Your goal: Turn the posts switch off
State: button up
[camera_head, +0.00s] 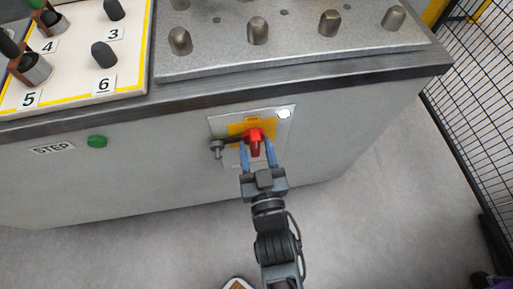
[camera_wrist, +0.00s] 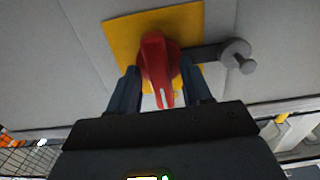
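The posts switch is a red rotary knob (camera_head: 255,139) on a yellow plate, set in a light panel (camera_head: 222,124) on the front of the grey cabinet. In the wrist view the red knob (camera_wrist: 154,62) has a white mark near its handle's end. My gripper (camera_head: 257,152) reaches up to it with one blue finger on each side. The wrist view shows my gripper (camera_wrist: 162,88) with the knob's handle between its fingers and gaps beside the handle, so it looks open. A grey lever with a round end (camera_head: 216,149) sticks out left of the knob.
A green button (camera_head: 97,142) beside a STEP label (camera_head: 52,148) is on the cabinet front. On top are a metal plate with several posts (camera_head: 258,31) and a numbered board (camera_head: 125,75). A mesh fence (camera_head: 480,110) stands at the right. Grey floor (camera_head: 380,220) is clear there.

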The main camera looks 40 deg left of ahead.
grip_shut()
